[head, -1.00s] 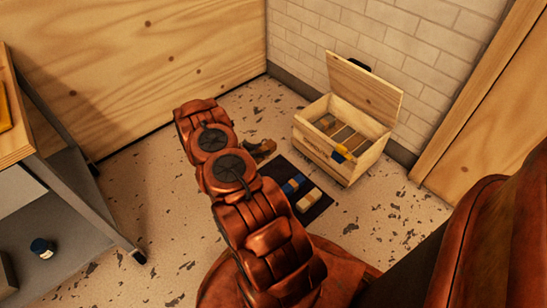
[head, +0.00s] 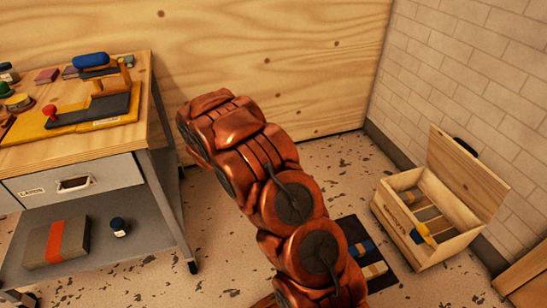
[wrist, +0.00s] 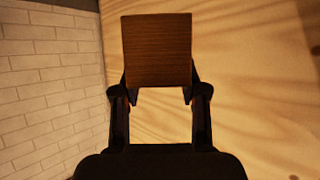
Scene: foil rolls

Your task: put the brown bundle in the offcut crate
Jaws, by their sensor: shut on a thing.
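The brown bundle (wrist: 158,48) shows in the wrist view as a block with fine stripes along its face. My gripper (wrist: 158,92) is shut on it, with one finger at each side of its lower part. In the head view my own arm hides the gripper and the bundle. A pale wooden crate (head: 391,229) stands on the floor at the right, its lid (head: 466,173) tilted open. It has several slots inside and a blue and yellow thing (head: 424,234) at its front rim. I cannot read its label.
A dark mat (head: 381,283) with blue and cream pieces lies left of the crate, partly behind my arm. A workbench (head: 100,151) with tools and a drawer stands at the left. A plywood wall (head: 290,60) and a brick wall (head: 470,85) close the back.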

